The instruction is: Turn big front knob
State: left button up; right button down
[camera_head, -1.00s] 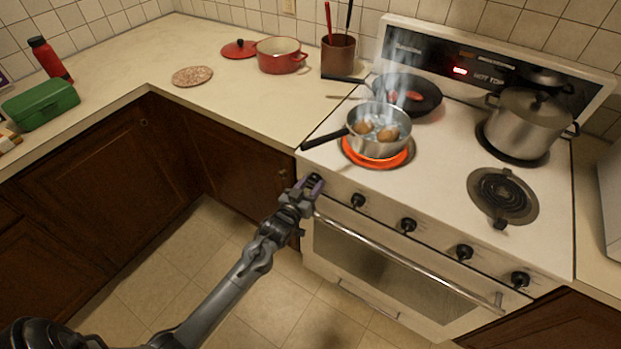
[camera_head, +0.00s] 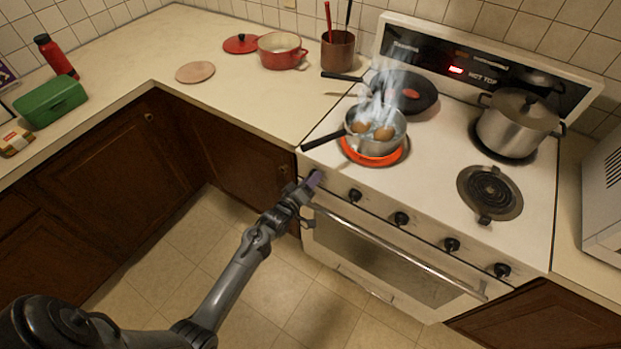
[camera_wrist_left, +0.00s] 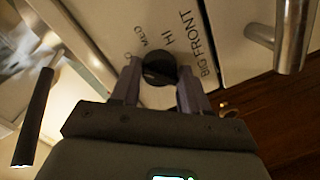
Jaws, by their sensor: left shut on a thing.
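The big front knob (camera_wrist_left: 159,69) is a black round dial on the stove's white front panel, beside printed "BIG FRONT", "HI" and "MED" in the left wrist view. My left gripper (camera_wrist_left: 160,84) has a finger on each side of the knob and is shut on it. In the head view the left gripper (camera_head: 312,183) is at the left end of the stove's knob row and hides this knob. The knob's pointer direction is not clear. My right gripper is not in view.
A steaming saucepan (camera_head: 376,139) with brown contents stands on the glowing front-left burner (camera_head: 397,157), its black handle (camera_head: 322,140) jutting out above my gripper. The oven handle (camera_head: 400,254) runs just below. Other knobs (camera_head: 401,218) sit to the right. Floor space lies left.

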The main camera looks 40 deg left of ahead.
pick_arm(q)
jog(key=shift+r+n, duration=0.1)
jog(key=shift+n, duration=0.2)
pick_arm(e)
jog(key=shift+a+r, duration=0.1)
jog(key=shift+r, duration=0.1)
